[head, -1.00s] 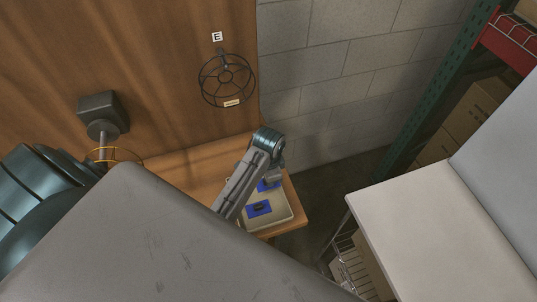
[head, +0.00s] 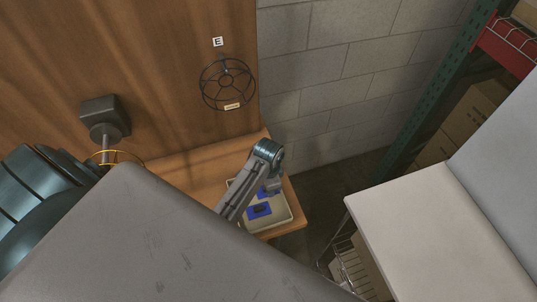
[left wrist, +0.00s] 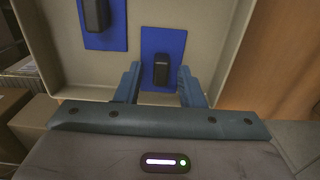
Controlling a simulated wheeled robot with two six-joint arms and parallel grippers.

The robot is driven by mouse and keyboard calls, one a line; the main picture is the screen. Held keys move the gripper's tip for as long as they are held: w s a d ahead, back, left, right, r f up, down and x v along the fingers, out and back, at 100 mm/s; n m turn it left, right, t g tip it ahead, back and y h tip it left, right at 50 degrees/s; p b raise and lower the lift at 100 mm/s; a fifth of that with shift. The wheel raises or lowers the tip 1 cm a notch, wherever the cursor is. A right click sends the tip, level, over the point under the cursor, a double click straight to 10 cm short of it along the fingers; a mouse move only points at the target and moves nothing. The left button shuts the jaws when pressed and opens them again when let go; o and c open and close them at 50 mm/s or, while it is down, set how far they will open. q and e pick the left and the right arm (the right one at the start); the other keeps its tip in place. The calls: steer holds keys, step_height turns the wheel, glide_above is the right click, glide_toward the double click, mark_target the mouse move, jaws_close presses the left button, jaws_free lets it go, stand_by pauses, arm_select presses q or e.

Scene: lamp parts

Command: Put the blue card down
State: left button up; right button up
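Two blue cards, each with a black block on it, are in a shallow beige tray (head: 283,221) on the wooden bench. One card (left wrist: 176,43) is ahead of my left gripper (left wrist: 158,80), its black block showing between the fingers. The other card (left wrist: 118,32) is to its left in the left wrist view. In the head view, one card (head: 259,210) shows clearly and the other (head: 263,193) is partly hidden by my arm. My left gripper's fingers are apart, with gaps on both sides of the block. My right gripper is out of view.
A black wire cage (head: 228,82) hangs on the wooden wall above the bench (head: 187,165). A dark lamp-like fixture (head: 104,117) is at the left. A white surface (head: 440,230) and shelving with boxes (head: 470,120) stand to the right.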

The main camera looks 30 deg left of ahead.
arm_select(q)
step_height(320, 180, up, 6)
steer(key=shift+r+b, duration=0.25)
steer(key=shift+b, duration=1)
step_height(320, 180, up, 6)
steer(key=shift+f+p, duration=0.1)
steer(key=shift+p, duration=1.1)
steer(key=shift+f, duration=0.1)
